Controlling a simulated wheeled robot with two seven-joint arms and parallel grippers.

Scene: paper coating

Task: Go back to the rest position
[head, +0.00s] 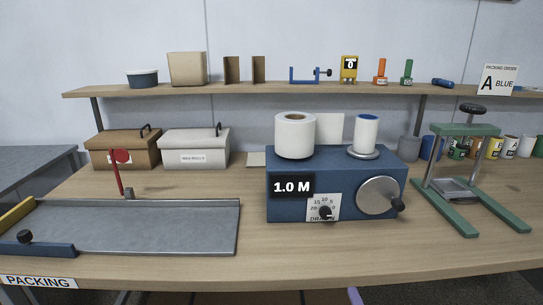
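Neither of my grippers shows in the head view, and no arm reaches over the table. The wooden workbench (170,262) spans the view. A blue coating machine (290,208) stands at its middle, labelled 1.0 M, with a dial and a round hand crank (377,196). A white paper roll (295,136) stands upright on its top left. A narrower white roll with a blue top (366,134) stands on its top right.
A grey tray (130,228) with a red-handled part lies at left. A green press frame (455,215) stands at right. Two lidded boxes (195,150) and several cans (493,148) are behind. A shelf (210,90) holds small tools. The front strip is clear.

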